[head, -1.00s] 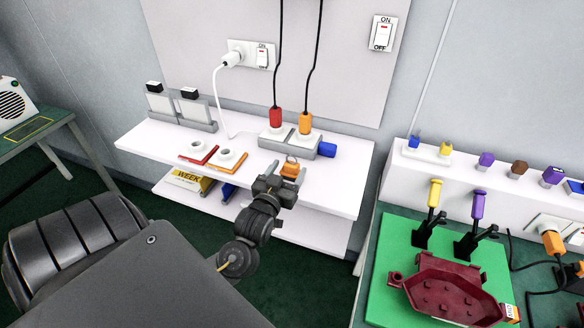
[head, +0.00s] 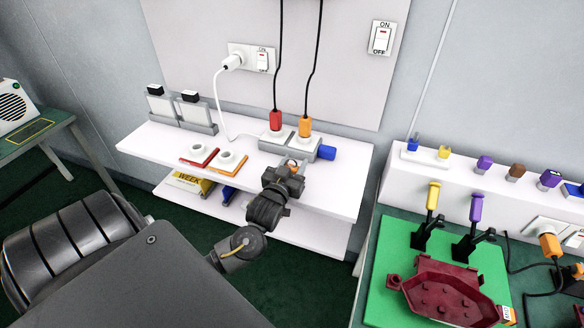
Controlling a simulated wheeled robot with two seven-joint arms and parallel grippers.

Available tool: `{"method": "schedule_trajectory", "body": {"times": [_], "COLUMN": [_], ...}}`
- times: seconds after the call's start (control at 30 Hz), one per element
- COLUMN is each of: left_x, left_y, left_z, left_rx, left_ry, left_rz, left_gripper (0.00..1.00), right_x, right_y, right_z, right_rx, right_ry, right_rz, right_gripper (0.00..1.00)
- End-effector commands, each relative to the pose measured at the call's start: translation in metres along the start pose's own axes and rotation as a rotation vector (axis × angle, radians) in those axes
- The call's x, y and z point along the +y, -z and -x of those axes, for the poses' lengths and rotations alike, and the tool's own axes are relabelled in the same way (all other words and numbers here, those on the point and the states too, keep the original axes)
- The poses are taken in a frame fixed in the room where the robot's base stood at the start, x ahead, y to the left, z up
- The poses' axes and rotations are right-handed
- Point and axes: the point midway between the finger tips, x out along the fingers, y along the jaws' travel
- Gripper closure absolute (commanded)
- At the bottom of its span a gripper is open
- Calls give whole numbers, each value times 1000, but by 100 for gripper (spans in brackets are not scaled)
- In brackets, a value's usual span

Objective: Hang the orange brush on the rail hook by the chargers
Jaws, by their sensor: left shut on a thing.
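My left gripper (head: 289,171) is over the white shelf (head: 345,185), in front of the grey socket block. Two chargers with dark tops (head: 189,97) stand in a grey rack at the left end of the shelf. I cannot make out a rail hook. My right gripper is not in view.
Red (head: 275,121) and orange (head: 305,127) plugs with hanging black cords sit in the socket block, a blue piece (head: 327,153) at its end. Red (head: 199,156) and orange (head: 228,161) pads lie left of my gripper. A green board (head: 385,270) holds a maroon tray at right.

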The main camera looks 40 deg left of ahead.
Motion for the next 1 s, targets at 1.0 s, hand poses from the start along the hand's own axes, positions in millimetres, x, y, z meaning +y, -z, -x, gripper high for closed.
{"method": "schedule_trajectory", "body": {"times": [1.0], "left_x": [-17], "left_y": [119], "left_z": [96], "left_rx": [-6], "left_ry": [1], "left_rz": [2], "left_gripper": [83], "right_x": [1], "right_y": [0], "right_z": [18], "right_rx": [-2], "right_ry": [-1], "right_rz": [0], "right_gripper": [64]}}
